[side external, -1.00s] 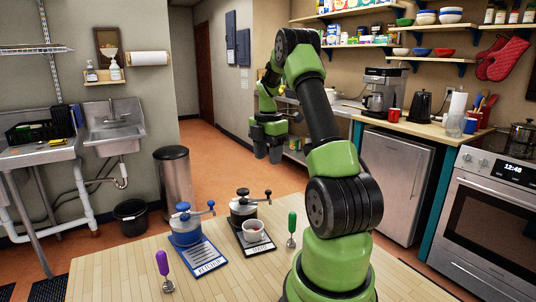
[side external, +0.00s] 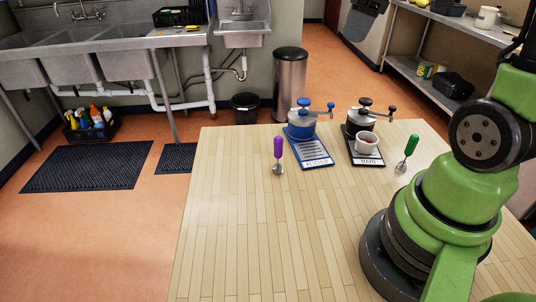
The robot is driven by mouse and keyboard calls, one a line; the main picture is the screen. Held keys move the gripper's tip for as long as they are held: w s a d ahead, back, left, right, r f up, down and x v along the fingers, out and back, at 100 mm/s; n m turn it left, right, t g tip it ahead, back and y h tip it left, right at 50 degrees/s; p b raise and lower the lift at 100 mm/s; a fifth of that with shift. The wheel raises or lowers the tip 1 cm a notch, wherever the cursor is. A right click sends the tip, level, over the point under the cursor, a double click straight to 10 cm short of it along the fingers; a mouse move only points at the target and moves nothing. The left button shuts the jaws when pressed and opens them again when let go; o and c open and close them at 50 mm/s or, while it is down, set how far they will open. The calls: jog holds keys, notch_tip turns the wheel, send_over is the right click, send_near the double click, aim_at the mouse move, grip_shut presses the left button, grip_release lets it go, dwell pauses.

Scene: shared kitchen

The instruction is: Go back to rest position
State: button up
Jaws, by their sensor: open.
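My gripper is not in view; the lower part of my arm rises at the right and leaves the picture at the top right. On the wooden table (side external: 240,230) a blue-topped crank device (side external: 301,124) stands on a blue labelled base (side external: 310,153). A black-topped crank device (side external: 361,121) stands to its right on a dark labelled base (side external: 369,160). A small white cup (side external: 367,145) with reddish contents sits on the dark base. A purple-handled utensil (side external: 278,150) stands to the left and a green-handled one (side external: 409,150) to the right.
The front and left of the table are clear. Behind it stand a metal trash can (side external: 290,85), a black bin (side external: 245,106) and steel sinks (side external: 100,45). A crate of bottles (side external: 90,122) and dark mats (side external: 88,167) lie on the floor at the left.

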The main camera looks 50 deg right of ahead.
jog(key=s+a+m+t+y, duration=0.1)
jog(key=s+a+m, duration=0.3)
jog(key=a, duration=0.4)
jog(key=s+a+r+m+t+y, duration=0.1)
jog(key=s+a+m+t+y, duration=0.1)
jog(key=s+a+m, duration=0.2)
jog(key=s+a, duration=0.1)
jog(key=a, duration=0.2)
jog(key=shift+a+t, duration=0.35)
jog(key=shift+t, duration=0.05)
